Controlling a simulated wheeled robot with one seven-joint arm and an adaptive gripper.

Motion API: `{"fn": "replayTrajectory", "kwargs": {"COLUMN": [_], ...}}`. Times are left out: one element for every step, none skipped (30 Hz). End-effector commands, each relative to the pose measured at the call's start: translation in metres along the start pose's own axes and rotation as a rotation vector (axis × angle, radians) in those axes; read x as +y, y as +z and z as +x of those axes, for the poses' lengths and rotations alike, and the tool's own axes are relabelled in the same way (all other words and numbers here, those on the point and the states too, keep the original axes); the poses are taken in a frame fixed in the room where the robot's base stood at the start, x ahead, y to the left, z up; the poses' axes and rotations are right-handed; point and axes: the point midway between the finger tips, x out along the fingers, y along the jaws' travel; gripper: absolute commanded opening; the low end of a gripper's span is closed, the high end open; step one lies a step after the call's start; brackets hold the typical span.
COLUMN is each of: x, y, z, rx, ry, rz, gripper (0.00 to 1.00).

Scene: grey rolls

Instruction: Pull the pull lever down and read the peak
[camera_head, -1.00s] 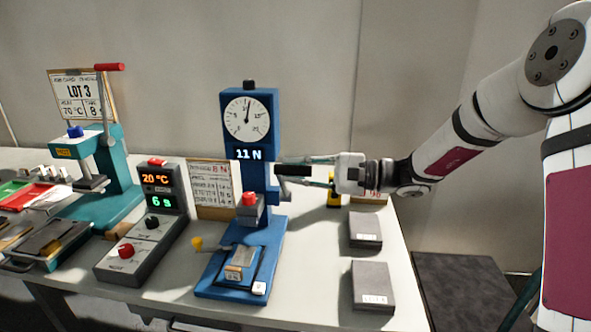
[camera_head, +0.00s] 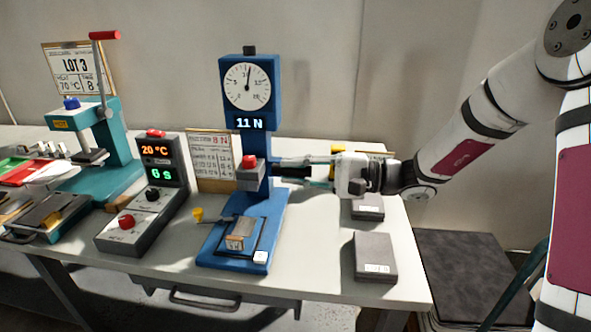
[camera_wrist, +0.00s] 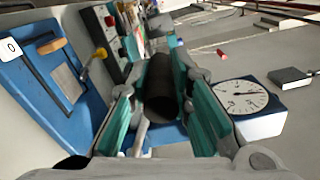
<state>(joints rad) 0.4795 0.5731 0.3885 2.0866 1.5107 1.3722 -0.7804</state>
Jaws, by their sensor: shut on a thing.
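The blue pull tester (camera_head: 262,205) stands upright on the table. Its round dial (camera_head: 247,86) sits at the top, above a display (camera_head: 250,123) reading 11 N. The black pull lever (camera_head: 292,171) sticks out from the right of the column. My gripper (camera_head: 290,170) is shut on the lever's black grip, which shows between the teal fingers in the wrist view (camera_wrist: 162,90). A grey block with a red top (camera_head: 250,172) is on the column's front. A small sample (camera_head: 238,235) lies on the blue base. The dial also shows in the wrist view (camera_wrist: 237,98).
A dark control box (camera_head: 150,205) showing 20 °C and 6 s stands left of the tester. A teal press (camera_head: 110,150) is farther left. Two grey boxes (camera_head: 374,257) lie at the right, near the table edge. A data card (camera_head: 210,160) stands behind.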

Motion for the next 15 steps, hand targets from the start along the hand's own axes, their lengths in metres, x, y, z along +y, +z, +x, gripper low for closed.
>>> {"fn": "replayTrajectory", "kwargs": {"x": [0.0056,0.0058,0.0061,0.0062,0.0064,0.0064,0.0062,0.0058,0.0053,0.005,0.0047,0.0044,0.0042,0.004,0.0037], "y": [0.0013,0.0013,0.0013,0.0013,0.0013,0.0014,0.0013,0.0013,0.0012,0.0011,0.001,0.0009,0.0008,0.0008,0.0007], "z": [-0.0007,-0.0007,-0.0007,-0.0007,-0.0007,-0.0007,-0.0007,-0.0006,-0.0006,-0.0005,-0.0005,-0.0005,-0.0004,-0.0004,-0.0004], "rx": [-0.002,-0.002,-0.002,-0.002,-0.002,-0.002,-0.002,-0.002,-0.002,-0.002,-0.002,-0.002,-0.002,-0.002,-0.001], "ry": [0.01,0.011,0.011,0.012,0.012,0.012,0.011,0.01,0.01,0.009,0.009,0.008,0.008,0.008,0.007], "rz": [0.008,0.008,0.008,0.008,0.008,0.009,0.008,0.008,0.007,0.006,0.006,0.005,0.005,0.005,0.004], "gripper": [0.0,0.0,0.0,0.0,0.24,0.33,0.39,0.4,0.4,0.4,0.4,0.4,0.4,0.4,0.4]}}
